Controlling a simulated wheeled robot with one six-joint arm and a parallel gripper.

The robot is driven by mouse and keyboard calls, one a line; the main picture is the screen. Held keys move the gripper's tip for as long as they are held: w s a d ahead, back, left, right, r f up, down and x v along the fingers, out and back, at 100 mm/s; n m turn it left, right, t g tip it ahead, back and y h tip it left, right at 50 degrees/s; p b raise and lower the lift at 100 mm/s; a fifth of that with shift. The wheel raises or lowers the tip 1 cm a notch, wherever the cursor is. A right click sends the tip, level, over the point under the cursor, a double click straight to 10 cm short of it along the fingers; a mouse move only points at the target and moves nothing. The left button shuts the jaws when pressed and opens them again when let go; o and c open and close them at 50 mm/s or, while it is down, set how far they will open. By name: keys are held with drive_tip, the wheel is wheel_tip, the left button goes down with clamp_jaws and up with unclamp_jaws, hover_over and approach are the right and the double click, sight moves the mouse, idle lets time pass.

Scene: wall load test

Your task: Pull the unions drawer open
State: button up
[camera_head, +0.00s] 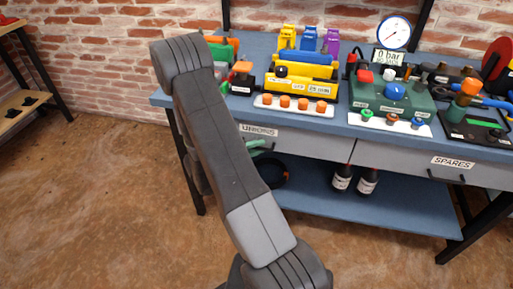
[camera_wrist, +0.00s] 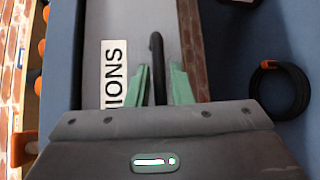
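The unions drawer (camera_head: 310,143) has a grey front under the left part of the blue bench and looks shut. Its white label (camera_head: 258,130) is partly legible, and in the wrist view the label (camera_wrist: 114,74) reads "IONS" sideways. The drawer's black bar handle (camera_wrist: 157,50) runs between the green fingers of my gripper (camera_wrist: 160,70). The fingers are apart, one on each side of the handle, with visible gaps to it. In the head view my arm hides most of my gripper; only a bit of green finger (camera_head: 256,143) shows below the label.
The spares drawer (camera_head: 400,160) is to the right. The bench top (camera_head: 345,118) carries valve blocks, a gauge and tools. The lower shelf (camera_head: 390,208) holds two dark bottles (camera_head: 367,181) and a black coil (camera_wrist: 280,90). Open floor lies in front.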

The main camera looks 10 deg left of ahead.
clamp_jaws()
